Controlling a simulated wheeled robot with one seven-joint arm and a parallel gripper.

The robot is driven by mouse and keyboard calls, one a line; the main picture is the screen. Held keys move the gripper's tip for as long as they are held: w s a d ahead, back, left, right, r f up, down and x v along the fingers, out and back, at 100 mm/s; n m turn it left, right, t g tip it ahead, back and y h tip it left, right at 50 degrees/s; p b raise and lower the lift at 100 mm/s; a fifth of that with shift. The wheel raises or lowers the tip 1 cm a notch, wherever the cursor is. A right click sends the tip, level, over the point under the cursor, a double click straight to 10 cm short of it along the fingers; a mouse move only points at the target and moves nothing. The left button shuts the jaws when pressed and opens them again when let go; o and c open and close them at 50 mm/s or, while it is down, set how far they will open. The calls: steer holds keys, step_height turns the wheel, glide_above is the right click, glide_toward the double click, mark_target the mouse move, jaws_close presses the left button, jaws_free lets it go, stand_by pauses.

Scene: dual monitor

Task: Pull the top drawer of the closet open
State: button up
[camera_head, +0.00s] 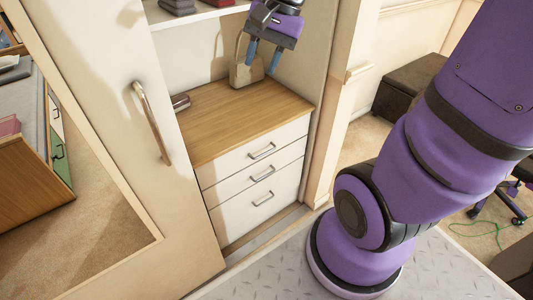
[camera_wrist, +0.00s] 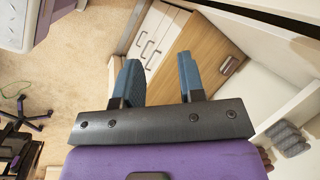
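The closet holds a white drawer unit with a wooden top (camera_head: 240,115) and three drawers. The top drawer (camera_head: 252,154) is shut, with a metal bar handle (camera_head: 262,151) on its front. The drawer fronts (camera_wrist: 152,42) show beyond the fingers, left of the wooden top (camera_wrist: 205,55).
A sliding door with a long handle (camera_head: 152,122) covers the closet's left side. The closet's right side post (camera_head: 335,90) is close to the drawers. Carpet lies beyond it, with a dark ottoman (camera_head: 408,88).

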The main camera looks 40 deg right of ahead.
steer(key=w+d+f+m+y, duration=0.4)
steer(key=w+f+m+y, duration=0.1)
steer(key=w+f+m, duration=0.45)
steer(key=m+t+y, duration=0.2)
steer(key=m+t, duration=0.7)
steer(key=m, duration=1.2)
glide_above(266, 152)
steer(key=s, duration=0.6)
step_height(266, 152, down, 29)
steer(key=s+d+f+m+t+h, duration=0.2)
steer(key=f+m, duration=0.3)
steer(key=f, duration=0.2)
steer(key=s+d+f+m+t+h, duration=0.1)
steer(key=d+f+m+t+h, duration=0.1)
steer(key=f+m, duration=0.5)
steer(key=shift+n, duration=0.55)
steer(key=x, duration=1)
steer(key=shift+w+d+f, duration=0.2)
steer(key=shift+d+f, duration=0.05)
steer(key=shift+f, duration=0.05)
jaws_close()
